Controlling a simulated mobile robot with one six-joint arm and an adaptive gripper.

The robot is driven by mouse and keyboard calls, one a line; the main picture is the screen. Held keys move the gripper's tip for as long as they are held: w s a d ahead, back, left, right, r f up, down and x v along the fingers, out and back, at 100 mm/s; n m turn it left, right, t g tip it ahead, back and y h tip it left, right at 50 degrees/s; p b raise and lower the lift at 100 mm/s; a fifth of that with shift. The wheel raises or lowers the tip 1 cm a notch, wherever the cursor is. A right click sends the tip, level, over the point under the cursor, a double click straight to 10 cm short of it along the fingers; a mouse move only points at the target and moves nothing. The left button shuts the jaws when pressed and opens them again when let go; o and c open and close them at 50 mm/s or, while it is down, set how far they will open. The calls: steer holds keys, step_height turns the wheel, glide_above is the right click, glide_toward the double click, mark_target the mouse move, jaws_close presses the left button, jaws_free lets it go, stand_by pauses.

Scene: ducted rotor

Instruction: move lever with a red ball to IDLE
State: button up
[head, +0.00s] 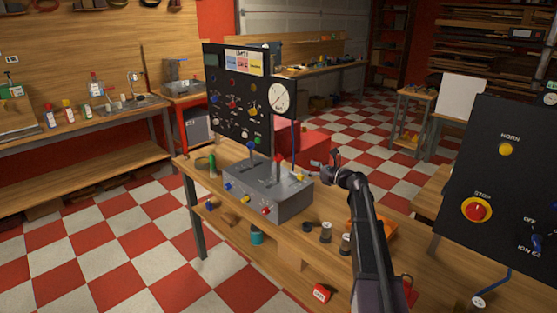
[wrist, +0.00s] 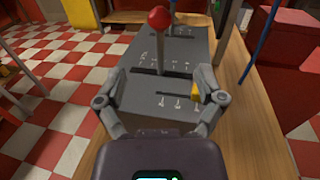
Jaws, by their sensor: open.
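The lever with a red ball (wrist: 159,20) stands up from a slot in the grey control box (wrist: 135,55), ahead of my gripper in the wrist view. In the head view the red ball lever (head: 278,168) rises from the top of the box on the wooden bench. The lever is beyond the fingertips. Slot labels are too small to read. In the head view my gripper (head: 334,160) is right of the box.
A blue ball lever (head: 250,146) stands left of the red one. A yellow knob (wrist: 196,91) is beside my right finger. A black panel with a round gauge (head: 283,98) stands behind the box. Another black panel with a STOP button (head: 477,210) is at right.

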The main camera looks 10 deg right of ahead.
mark_target(279, 158)
steer(key=x, duration=1.3)
steer(key=shift+w+a, duration=0.25)
jaws_close()
